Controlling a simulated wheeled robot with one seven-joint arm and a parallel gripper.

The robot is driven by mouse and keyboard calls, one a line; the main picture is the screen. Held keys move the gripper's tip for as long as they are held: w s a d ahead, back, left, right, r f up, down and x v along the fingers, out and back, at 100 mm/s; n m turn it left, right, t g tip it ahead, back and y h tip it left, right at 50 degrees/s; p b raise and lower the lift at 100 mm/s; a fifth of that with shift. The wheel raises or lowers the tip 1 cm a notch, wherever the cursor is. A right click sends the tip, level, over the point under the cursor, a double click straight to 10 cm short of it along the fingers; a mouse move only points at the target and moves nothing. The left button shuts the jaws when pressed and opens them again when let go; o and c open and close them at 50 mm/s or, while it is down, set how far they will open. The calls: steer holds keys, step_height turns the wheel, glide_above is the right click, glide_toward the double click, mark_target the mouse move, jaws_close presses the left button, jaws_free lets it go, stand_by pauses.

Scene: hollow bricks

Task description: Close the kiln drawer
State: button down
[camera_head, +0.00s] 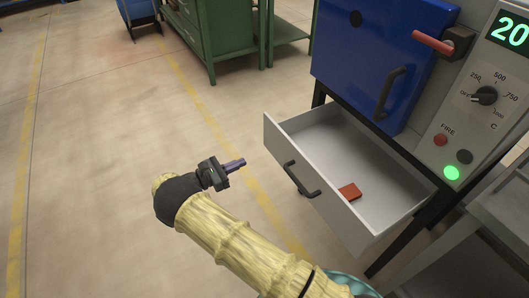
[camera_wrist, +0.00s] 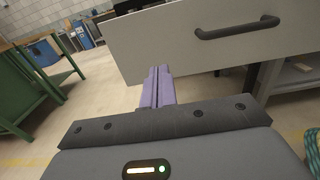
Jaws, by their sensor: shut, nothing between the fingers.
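The kiln drawer (camera_head: 340,183) stands pulled out below the blue kiln door in the head view. Its light grey front panel has a dark bar handle (camera_head: 300,181). A small red brick (camera_head: 349,191) lies inside it. My gripper (camera_head: 240,162) is left of the drawer front, apart from it, with its purple fingers shut and empty, pointing toward the panel's left part. In the wrist view the shut fingers (camera_wrist: 158,84) show in front of the drawer front (camera_wrist: 150,42), and the handle (camera_wrist: 237,28) is up and to the right of them.
The blue kiln door (camera_head: 365,60) is above the drawer, with a control panel (camera_head: 485,95) to its right. A grey table (camera_head: 490,215) stands at the lower right. A green cabinet (camera_head: 215,35) is at the back. The floor left of the drawer is clear.

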mark_target(281, 145)
steer(key=x, duration=1.4)
steer(key=shift+d, duration=0.1)
